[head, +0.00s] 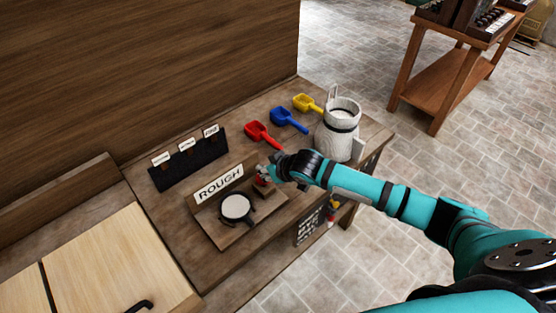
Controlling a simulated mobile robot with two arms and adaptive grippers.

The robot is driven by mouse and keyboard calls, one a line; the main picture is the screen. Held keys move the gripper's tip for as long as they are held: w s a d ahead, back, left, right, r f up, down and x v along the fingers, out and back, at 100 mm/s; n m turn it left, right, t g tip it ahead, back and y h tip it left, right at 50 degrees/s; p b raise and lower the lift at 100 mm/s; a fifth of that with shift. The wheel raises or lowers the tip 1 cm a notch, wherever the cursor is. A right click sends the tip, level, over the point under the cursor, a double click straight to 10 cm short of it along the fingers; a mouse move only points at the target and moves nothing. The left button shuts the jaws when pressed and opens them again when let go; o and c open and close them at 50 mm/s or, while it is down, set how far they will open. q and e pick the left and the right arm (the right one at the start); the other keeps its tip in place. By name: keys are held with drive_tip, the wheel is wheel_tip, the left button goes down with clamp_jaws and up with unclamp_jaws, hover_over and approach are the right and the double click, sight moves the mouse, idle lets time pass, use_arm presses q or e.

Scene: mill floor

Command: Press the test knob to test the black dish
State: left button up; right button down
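The black dish (251,219) sits on a wooden test stand (222,238) with a ROUGH sign (219,185) at its back. A pale, round surface fills most of the dish. My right gripper (264,175) reaches in from the right, just right of the sign and behind the dish. It is over a small reddish part at the stand's right side, probably the test knob (262,181), which it mostly hides. I cannot tell whether they touch, or whether the fingers are open or shut. My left gripper is out of view.
Red (258,133), blue (285,119) and yellow (305,102) scoops lie on the bench behind my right gripper. A white jug-like container (338,135) stands near the right edge. A black rack (190,165) with white labels stands at the left.

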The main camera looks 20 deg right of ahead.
wheel_tip(320, 180, up, 2)
drive_tip(key=shift+s+r+p, duration=0.1)
drive_tip(key=shift+r+p, duration=0.15)
drive_tip(key=shift+p, duration=0.15)
use_arm(q)
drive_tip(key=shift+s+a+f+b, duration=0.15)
drive_tip(key=shift+b, duration=1.15)
use_arm(e)
drive_tip(key=v, duration=0.9)
drive_tip(key=shift+s, duration=0.25)
